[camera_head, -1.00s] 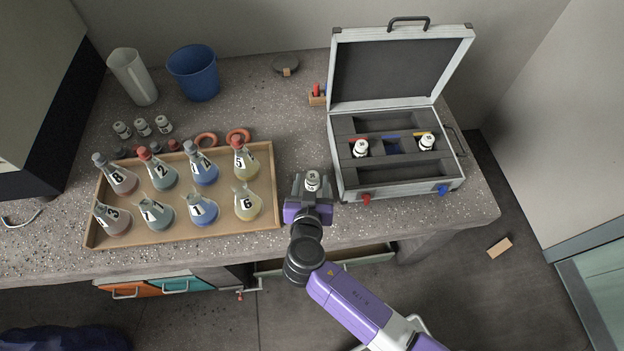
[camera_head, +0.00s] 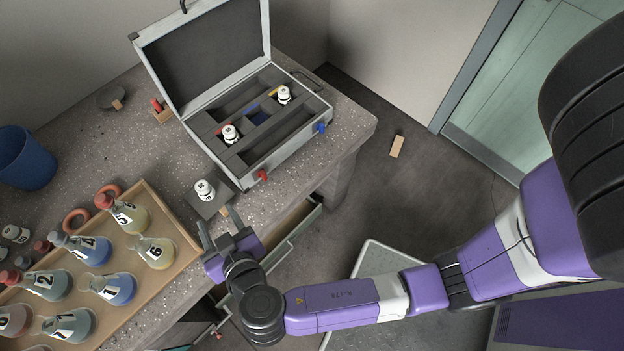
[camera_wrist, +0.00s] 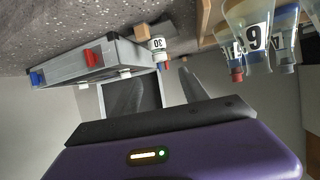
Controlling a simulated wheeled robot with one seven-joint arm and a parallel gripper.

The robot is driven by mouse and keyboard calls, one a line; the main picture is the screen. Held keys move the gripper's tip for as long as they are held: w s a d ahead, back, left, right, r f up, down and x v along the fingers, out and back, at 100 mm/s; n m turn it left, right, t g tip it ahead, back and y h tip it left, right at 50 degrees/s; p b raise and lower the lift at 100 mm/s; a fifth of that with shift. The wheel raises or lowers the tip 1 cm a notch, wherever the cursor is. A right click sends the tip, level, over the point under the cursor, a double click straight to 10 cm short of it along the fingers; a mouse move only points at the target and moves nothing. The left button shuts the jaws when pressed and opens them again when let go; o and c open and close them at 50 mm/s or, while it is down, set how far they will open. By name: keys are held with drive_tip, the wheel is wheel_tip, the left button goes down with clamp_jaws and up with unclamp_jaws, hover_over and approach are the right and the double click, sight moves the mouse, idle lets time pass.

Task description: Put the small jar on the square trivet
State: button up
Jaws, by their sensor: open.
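The small white jar (camera_head: 204,190) with a dark-printed label stands upright on the dark square trivet (camera_head: 212,208), between the flask tray and the case. In the wrist view the jar (camera_wrist: 158,44) shows upside down, labelled 30, beyond the fingertips. My gripper (camera_head: 218,227) is open and empty, on the near side of the trivet at the bench's front edge. Its fingers point toward the jar and are apart from it. In the wrist view both fingers of my gripper (camera_wrist: 158,92) are spread with nothing between them.
The open case (camera_head: 290,137) holding two similar white jars stands behind and right of the trivet. The wooden tray (camera_head: 183,236) with several numbered flasks is to the left. A blue bucket (camera_head: 25,160) is far left. The floor to the right is mostly clear.

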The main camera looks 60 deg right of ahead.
drive_tip(key=s+d+f+n+y, duration=0.1)
drive_tip(key=s+f+n+y, duration=0.15)
drive_tip(key=s, duration=0.55)
drive_tip(key=s+d+f+n+y, duration=0.1)
drive_tip(key=s+f+n+y, duration=0.2)
drive_tip(key=s, duration=0.4)
drive_tip(key=s+d+r+t, duration=0.1)
drive_tip(key=s+r, duration=0.2)
drive_tip(key=r, duration=0.3)
drive_tip(key=s+d+r+t, duration=0.1)
drive_tip(key=s+d+r, duration=0.1)
drive_tip(key=r, duration=0.5)
drive_tip(key=s+d+r+t+y, duration=0.1)
drive_tip(key=s+r, duration=0.4)
drive_tip(key=r, duration=0.2)
drive_tip(key=shift+d+r, duration=0.15)
drive_tip(key=shift+d, duration=0.05)
